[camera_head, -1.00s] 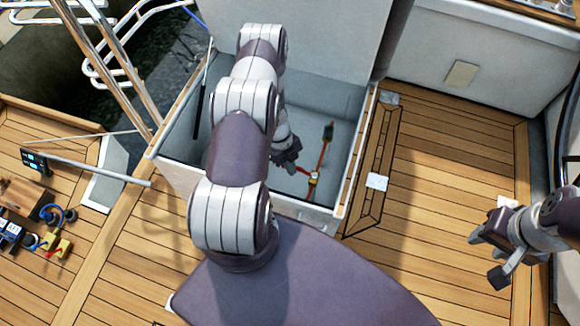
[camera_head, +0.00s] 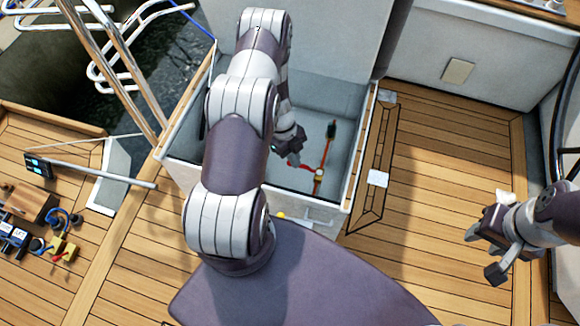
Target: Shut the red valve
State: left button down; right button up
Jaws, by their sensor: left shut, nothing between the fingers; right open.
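The red valve (camera_head: 307,168) is small and sits low inside the open locker. It has a red lever and a yellow body (camera_head: 318,177) on a red pipe (camera_head: 327,152). My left gripper (camera_head: 294,161) reaches down into the locker, just left of the lever, with its fingers shut and empty. From this angle I cannot tell whether it touches the lever. My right gripper (camera_head: 488,262) is open and empty over the deck at the right.
The locker's front wall (camera_head: 315,211) and raised lid (camera_head: 335,40) bound the space around my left arm. A white card (camera_head: 378,178) lies on the right rim. Tools and connectors (camera_head: 62,247) lie at the far left. The wooden deck (camera_head: 440,150) at right is mostly clear.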

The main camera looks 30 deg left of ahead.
pick_arm(q)
jog(key=r, duration=0.1)
jog(key=w+r, duration=0.1)
jog(key=r, duration=0.1)
jog(key=shift+w+a+r, duration=0.15)
jog(key=shift+r, duration=0.15)
jog(key=shift+a, duration=0.1)
